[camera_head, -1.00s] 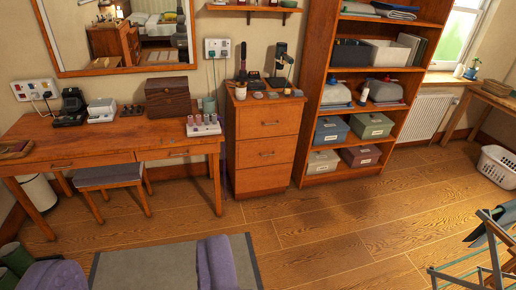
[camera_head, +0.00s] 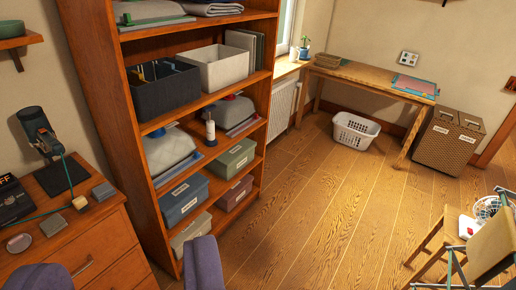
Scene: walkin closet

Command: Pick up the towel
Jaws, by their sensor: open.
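My gripper (camera_head: 122,270) shows as two purple fingers at the bottom left, spread wide apart with nothing between them. No thing is plainly a towel. Folded grey and dark cloth (camera_head: 215,8) lies on the top shelf of the wooden bookcase (camera_head: 103,130), cut off by the upper edge of the view. A paler folded item (camera_head: 150,10) lies to its left. I cannot tell whether either is the towel. My gripper is low in the picture, apart from both.
A wooden drawer unit (camera_head: 85,255) stands at left. A white laundry basket (camera_head: 355,131), wooden table (camera_head: 372,82) and wicker hamper (camera_head: 448,142) stand at the back. A wooden folding frame (camera_head: 425,242) is at lower right. The middle floor is clear.

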